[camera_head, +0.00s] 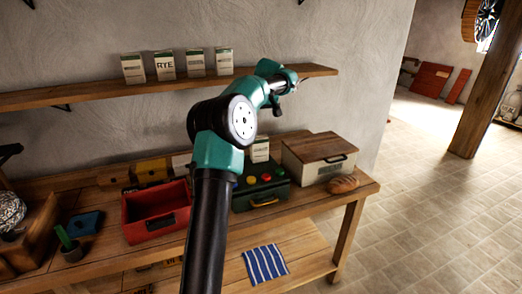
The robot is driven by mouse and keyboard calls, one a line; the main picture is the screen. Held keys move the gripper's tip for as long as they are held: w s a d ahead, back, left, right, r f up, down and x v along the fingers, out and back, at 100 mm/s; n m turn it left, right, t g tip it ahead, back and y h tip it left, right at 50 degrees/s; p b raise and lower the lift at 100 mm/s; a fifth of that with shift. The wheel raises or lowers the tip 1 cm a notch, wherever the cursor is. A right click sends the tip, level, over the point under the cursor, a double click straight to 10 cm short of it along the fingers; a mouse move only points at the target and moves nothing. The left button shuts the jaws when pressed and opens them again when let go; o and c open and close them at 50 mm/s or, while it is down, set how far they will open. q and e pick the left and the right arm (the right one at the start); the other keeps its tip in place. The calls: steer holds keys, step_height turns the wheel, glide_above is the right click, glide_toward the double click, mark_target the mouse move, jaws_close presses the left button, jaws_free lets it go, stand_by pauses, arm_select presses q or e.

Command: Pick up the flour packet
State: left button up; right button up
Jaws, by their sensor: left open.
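Several small white and green packets stand upright in a row on the wall shelf: one at the far left (132,68), one reading "RYE" (164,66), a third (196,63) and a fourth (224,62). Another similar packet (260,149) stands on the workbench behind a dark green case. I cannot tell which is the flour packet. My left gripper (293,80) is open near the shelf's right end, to the right of the packet row and apart from it. No packet shows in it. My right gripper is not in view.
The wooden workbench (312,203) holds a red open box (157,213), a dark green case (262,190) with coloured knobs, a wooden-lidded box (318,158) and a loaf (344,184). A striped cloth (265,264) lies on the lower shelf. The upper shelf (100,95) is bare near its left end.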

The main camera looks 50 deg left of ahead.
mark_target(260, 137)
arm_select(q)
steer(key=x, duration=1.2)
steer(key=shift+w+d+f, duration=0.1)
steer(key=shift+f, duration=0.05)
steer(key=shift+f, duration=0.1)
steer(key=shift+x, duration=2.55)
steer(key=shift+w+d, duration=0.1)
steer(key=shift+d, duration=0.05)
steer(key=c, duration=1)
